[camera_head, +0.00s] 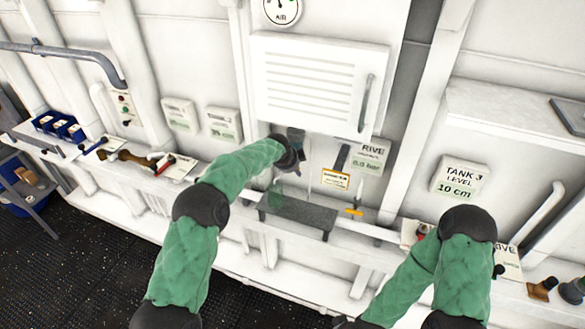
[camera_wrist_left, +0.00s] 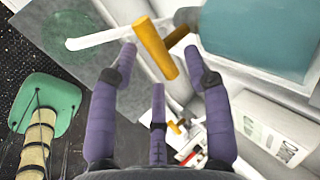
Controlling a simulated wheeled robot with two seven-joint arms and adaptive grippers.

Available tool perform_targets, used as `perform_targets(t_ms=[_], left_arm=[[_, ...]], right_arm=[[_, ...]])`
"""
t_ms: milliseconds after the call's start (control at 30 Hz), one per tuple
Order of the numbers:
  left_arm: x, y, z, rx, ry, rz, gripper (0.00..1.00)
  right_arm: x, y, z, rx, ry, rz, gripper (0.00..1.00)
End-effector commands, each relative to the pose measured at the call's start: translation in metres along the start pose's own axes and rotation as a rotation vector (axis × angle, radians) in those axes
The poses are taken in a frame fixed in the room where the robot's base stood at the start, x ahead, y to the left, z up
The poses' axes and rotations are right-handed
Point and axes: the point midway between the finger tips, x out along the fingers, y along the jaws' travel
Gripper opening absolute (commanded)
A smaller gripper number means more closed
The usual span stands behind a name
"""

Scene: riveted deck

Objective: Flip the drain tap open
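In the left wrist view the drain tap's orange lever (camera_wrist_left: 155,48) sits just beyond my left fingertips, with a white spout-like rod (camera_wrist_left: 100,37) beside it. My left gripper (camera_wrist_left: 160,52) has its purple fingers spread, and nothing is clearly held between them. In the head view my left gripper (camera_head: 289,155) is below the white louvred cabinet (camera_head: 310,85), above a dark grey tray (camera_head: 300,213); my wrist hides the tap there. I cannot tell whether a finger touches the lever. My right forearm points down, and its gripper is out of view.
A yellow-handled item (camera_head: 355,211) lies right of the tray. A yellow-edged label (camera_head: 335,179) hangs above it. A tank level sign (camera_head: 459,181) is on the right wall.

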Motion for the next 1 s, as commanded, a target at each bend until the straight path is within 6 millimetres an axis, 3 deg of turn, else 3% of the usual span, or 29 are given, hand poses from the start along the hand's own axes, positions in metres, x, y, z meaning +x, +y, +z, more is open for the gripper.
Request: perform_targets(t_ms=[33,133,167,733,1000], left_arm=[[0.0,0.0,0.0,0.0,0.0,0.0,0.33],[0.0,0.0,0.0,0.0,0.0,0.0,0.05],[0.0,0.0,0.0,0.0,0.0,0.0,0.0],[-0.001,0.0,0.003,-0.061,0.085,0.0,0.0],[0.001,0.0,0.008,-0.162,0.236,-0.004,0.0]], right_arm=[[0.0,0.0,0.0,0.0,0.0,0.0,0.84],[0.0,0.0,0.0,0.0,0.0,0.0,0.84],[0.0,0.0,0.0,0.0,0.0,0.0,0.84],[0.005,0.002,0.0,0.0,0.0,0.0,0.84],[0.025,0.009,-0.001,0.0,0.0,0.0,0.84]])
